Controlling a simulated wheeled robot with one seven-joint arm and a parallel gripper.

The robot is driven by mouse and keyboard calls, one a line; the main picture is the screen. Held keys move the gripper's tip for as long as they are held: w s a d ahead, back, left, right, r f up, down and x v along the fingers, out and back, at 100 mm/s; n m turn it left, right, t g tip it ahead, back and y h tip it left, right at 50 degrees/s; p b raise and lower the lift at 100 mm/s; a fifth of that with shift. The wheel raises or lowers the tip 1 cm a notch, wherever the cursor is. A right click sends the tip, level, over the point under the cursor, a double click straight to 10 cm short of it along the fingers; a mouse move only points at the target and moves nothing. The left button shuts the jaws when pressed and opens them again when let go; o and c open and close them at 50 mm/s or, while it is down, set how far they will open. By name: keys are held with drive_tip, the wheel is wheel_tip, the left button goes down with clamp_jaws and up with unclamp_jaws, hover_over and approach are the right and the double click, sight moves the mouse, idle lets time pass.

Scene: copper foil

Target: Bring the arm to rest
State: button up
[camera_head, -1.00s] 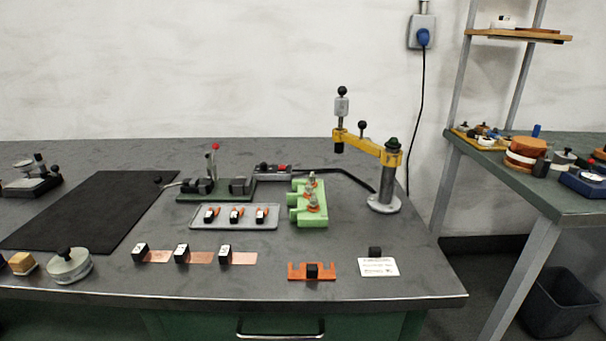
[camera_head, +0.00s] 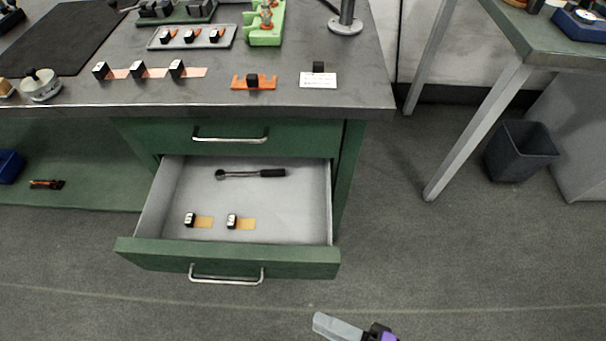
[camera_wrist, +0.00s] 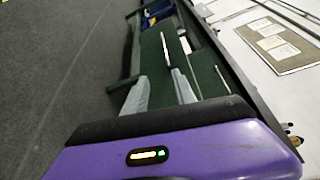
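My gripper (camera_head: 328,324) shows at the bottom edge of the head view, low over the floor in front of the open drawer (camera_head: 290,258). Only a light grey finger and part of the purple and black body are visible there. In the wrist view, the two grey fingers of my gripper (camera_wrist: 160,90) stand apart with nothing between them. The purple housing with a small lit indicator fills the bottom of that view. Most of my arm is out of view.
The open lower drawer juts out from the green bench and holds a black-handled ratchet (camera_head: 250,174) and two small tagged foil pieces (camera_head: 203,221). A dark bin (camera_head: 520,150) stands at right under another table. The floor around my gripper is clear.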

drive_tip(key=w+d+f+t+h, duration=0.2)
drive_tip(key=w+d+f+h, duration=0.2)
drive_tip(key=d+f+h, duration=0.3)
drive_tip(key=s+d+r+n+t+h, duration=0.2)
drive_tip(key=d+r+h, duration=0.4)
drive_tip(key=d+h, duration=0.15)
drive_tip(key=s+r+n+t+p, duration=0.1)
drive_tip(key=s+r+p, duration=0.2)
drive_tip(key=r, duration=0.7)
drive_tip(key=s+r+n+t+p, duration=0.1)
drive_tip(key=s+r+n+p, duration=0.1)
drive_tip(key=r+p, duration=0.4)
drive_tip(key=s+r+n+t+p, duration=0.1)
drive_tip(key=s+r+p, duration=0.3)
drive_tip(key=r, duration=1.1)
drive_tip(key=shift+s+d+r+n+h+p, duration=0.2)
drive_tip(key=shift+r+n+h+p, duration=0.15)
drive_tip(key=shift+n+p, duration=0.25)
